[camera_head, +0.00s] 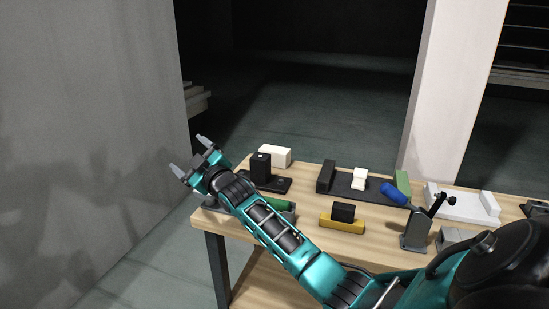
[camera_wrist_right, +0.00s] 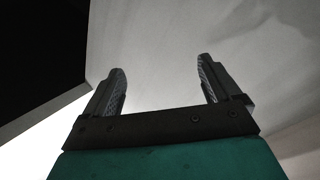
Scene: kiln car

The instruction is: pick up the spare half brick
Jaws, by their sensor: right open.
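A cream-white block (camera_head: 274,156) lies at the back left of the wooden table, behind a dark upright block. A smaller white block (camera_head: 359,178) sits on a dark flat plate (camera_head: 375,193) near the middle. Either could be the spare half brick; I cannot tell which. My right gripper (camera_head: 187,152) is open and empty, held up past the table's left end, left of both blocks. In the right wrist view its two fingers (camera_wrist_right: 162,66) are apart with only a pale wall behind them. My left gripper is not in view.
A dark upright block (camera_head: 261,168) stands on a dark base. A black block (camera_head: 344,212) sits on a yellow holder (camera_head: 342,224). A grey wall (camera_head: 90,120) rises at the left. My right forearm crosses the table's front.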

